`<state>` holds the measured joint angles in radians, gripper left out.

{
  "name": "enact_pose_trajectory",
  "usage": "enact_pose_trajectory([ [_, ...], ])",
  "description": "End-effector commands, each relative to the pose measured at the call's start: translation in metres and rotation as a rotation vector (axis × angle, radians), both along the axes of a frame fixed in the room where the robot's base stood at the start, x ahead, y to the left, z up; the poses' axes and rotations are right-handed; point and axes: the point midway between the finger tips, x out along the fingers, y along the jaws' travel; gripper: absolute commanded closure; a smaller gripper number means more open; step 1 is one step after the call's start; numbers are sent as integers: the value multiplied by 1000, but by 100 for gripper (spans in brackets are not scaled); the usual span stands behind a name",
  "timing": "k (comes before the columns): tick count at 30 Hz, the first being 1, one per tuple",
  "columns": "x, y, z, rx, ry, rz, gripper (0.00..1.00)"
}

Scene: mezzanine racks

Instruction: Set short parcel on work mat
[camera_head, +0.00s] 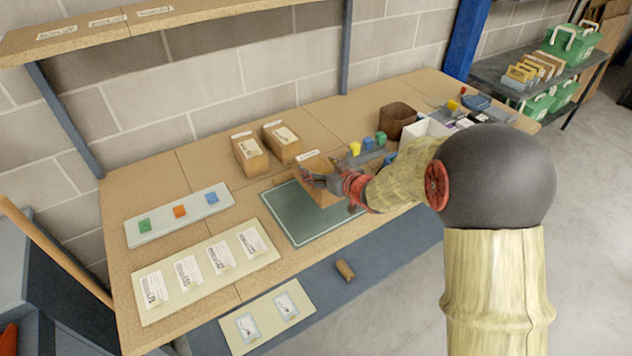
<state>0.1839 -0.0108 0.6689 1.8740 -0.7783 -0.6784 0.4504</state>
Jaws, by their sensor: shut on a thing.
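My gripper (318,182) is shut on a brown cardboard parcel (318,194). The parcel is over the far right part of the dark green work mat (304,231); I cannot tell whether it touches the mat. My gripper and arm come in from the right and hide part of the parcel. Two other brown parcels with white labels stand on the table behind the mat, one at the left (250,155) and one at the right (282,143).
A pale board with coloured blocks (180,214) and a board with labelled cards (208,273) lie left of the mat. A brown bin (397,120) and small coloured blocks stand right. A small brown cylinder (345,270) lies in front. A shelf (110,27) overhangs the back left.

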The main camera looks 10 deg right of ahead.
Motion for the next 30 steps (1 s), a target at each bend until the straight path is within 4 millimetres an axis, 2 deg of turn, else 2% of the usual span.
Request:
enact_pose_trajectory([
  [8,12,5,-12,-1,-4,1,81],
  [16,16,6,-45,0,-4,0,81],
  [29,16,6,-51,0,-4,-1,81],
  [30,15,6,-53,0,0,0,31],
])
